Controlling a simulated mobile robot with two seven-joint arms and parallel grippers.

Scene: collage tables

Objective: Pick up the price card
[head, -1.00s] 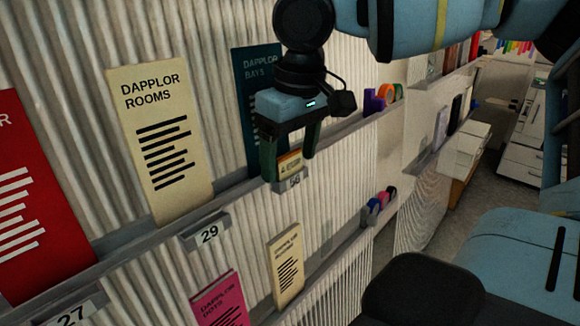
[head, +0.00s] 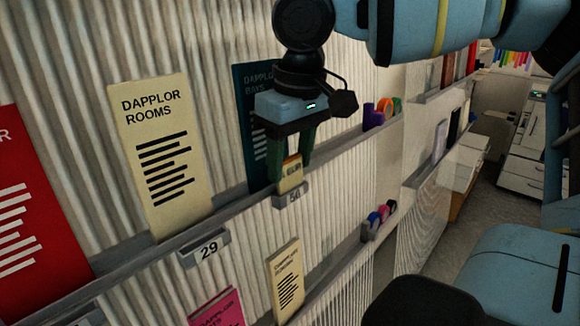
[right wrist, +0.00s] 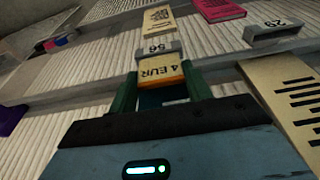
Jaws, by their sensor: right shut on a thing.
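The price card (head: 291,174) is a small cream card with an orange top band, in front of the dark teal "Dapplor Bays" booklet (head: 252,85) on the upper ledge, just above the number tag (head: 293,196). In the right wrist view the card (right wrist: 160,70) reads "4 EUR". My right gripper (head: 290,180) points down, its green fingers on either side of the card, and is shut on it. In the right wrist view its fingertips (right wrist: 158,84) flank the card's orange end. My left gripper is not in view.
Cream "Dapplor Rooms" booklet (head: 160,155) and red booklet (head: 35,205) stand left on the ledge. Pink (head: 217,308) and cream (head: 287,280) booklets stand below. Tape rolls (head: 385,110) sit right on the ledge. A white printer (head: 525,140) stands far right.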

